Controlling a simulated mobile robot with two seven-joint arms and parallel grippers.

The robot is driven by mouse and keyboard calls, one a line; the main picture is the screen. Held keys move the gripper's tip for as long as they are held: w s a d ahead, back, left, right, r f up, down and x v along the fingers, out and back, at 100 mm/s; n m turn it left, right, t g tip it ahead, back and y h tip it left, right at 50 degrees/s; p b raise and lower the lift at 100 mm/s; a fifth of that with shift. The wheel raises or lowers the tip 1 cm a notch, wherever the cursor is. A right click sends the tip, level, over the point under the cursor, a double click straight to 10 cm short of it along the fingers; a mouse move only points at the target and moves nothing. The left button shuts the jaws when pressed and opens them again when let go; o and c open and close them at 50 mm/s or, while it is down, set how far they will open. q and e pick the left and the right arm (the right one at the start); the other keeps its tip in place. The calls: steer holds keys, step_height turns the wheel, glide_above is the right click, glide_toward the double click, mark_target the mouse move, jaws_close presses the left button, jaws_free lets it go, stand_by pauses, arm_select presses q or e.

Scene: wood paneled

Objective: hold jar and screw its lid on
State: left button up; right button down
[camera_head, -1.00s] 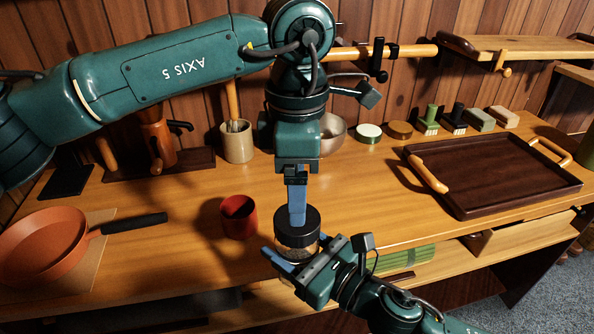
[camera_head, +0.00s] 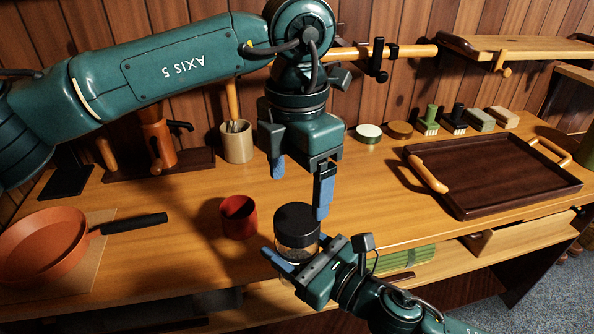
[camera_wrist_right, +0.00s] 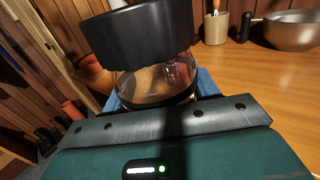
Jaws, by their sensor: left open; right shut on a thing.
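A clear jar (camera_head: 296,254) with tan contents stands upright in my right gripper (camera_head: 303,262), whose blue fingers are shut on its body at the front edge of the table. The black lid (camera_head: 295,222) sits on top of the jar. In the right wrist view the lid (camera_wrist_right: 140,35) is above the glass of the jar (camera_wrist_right: 158,84); I cannot tell how tightly it is seated. My left gripper (camera_head: 300,185) is open and empty above the lid, its two blue fingers spread wide and apart from it.
A red cup (camera_head: 238,217) stands left of the jar. An orange pan (camera_head: 42,245) lies at the left. A dark tray (camera_head: 490,172) is at the right. A beige holder (camera_head: 237,142) and several small items line the back. The tabletop between is free.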

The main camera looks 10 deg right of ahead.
mark_target(297, 218)
arm_select(q)
step_height(297, 218, down, 7)
steer(key=shift+f, duration=0.1)
stand_by(0.3)
steer(key=shift+c, duration=0.5)
steer(key=c, duration=0.9)
steer(key=o, duration=1.1)
steer(key=shift+o, duration=0.2)
step_height(297, 218, up, 12)
